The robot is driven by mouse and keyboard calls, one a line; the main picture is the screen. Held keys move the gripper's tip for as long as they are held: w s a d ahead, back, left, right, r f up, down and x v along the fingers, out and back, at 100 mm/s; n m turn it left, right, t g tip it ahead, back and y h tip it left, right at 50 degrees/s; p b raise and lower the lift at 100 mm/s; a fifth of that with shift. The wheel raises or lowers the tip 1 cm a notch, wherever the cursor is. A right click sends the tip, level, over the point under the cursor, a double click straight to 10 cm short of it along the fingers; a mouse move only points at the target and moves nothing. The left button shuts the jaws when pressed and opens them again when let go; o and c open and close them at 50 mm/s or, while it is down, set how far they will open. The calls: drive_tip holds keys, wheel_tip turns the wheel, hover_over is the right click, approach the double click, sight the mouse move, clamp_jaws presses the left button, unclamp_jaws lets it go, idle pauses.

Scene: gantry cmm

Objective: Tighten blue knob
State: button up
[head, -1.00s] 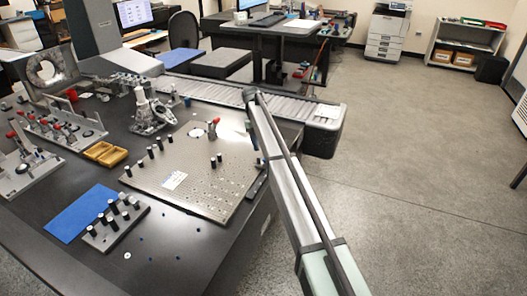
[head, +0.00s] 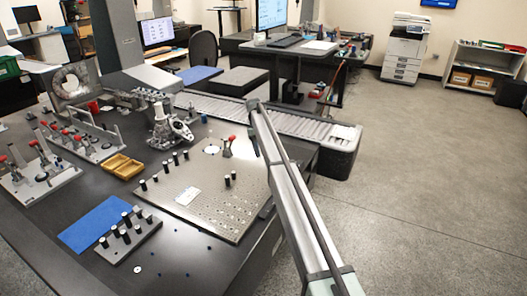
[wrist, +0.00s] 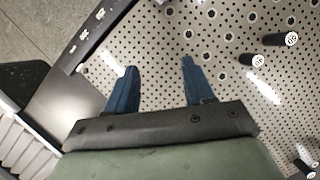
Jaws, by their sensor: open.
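I cannot make out a knob that is clearly blue. Several tiny blue dots, one of them a small blue piece (head: 163,258), lie on the dark table near its front edge, too small to identify. The perforated metal plate (head: 215,208) lies on the table with black posts on it. In the wrist view, my gripper (wrist: 158,68) has two blue fingers, spread apart with nothing between them, above the perforated plate (wrist: 215,75). Black posts (wrist: 252,60) stand to the right of the fingers.
A small plate with black posts (head: 127,243) stands beside a blue mat (head: 93,223). A yellow tray (head: 123,166), a red-handled clamp (head: 227,147) and fixtures with red-handled clamps (head: 42,181) stand on the table. A roller conveyor (head: 265,121) runs behind the plate.

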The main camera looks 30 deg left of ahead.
drive_tip(key=shift+d, duration=0.1)
drive_tip(key=s+d+r+n+t+y, duration=0.1)
drive_tip(key=s+d+r+n+y, duration=0.1)
drive_tip(key=s+d+r, duration=0.3)
drive_tip(key=s+d+r+n+t+y, duration=0.1)
drive_tip(key=s+d+r+n+y, duration=0.2)
drive_tip(key=d, duration=0.4)
drive_tip(key=shift+h, duration=0.7)
wheel_tip(320, 180, down, 13)
drive_tip(key=shift+d+r, duration=0.1)
clamp_jaws()
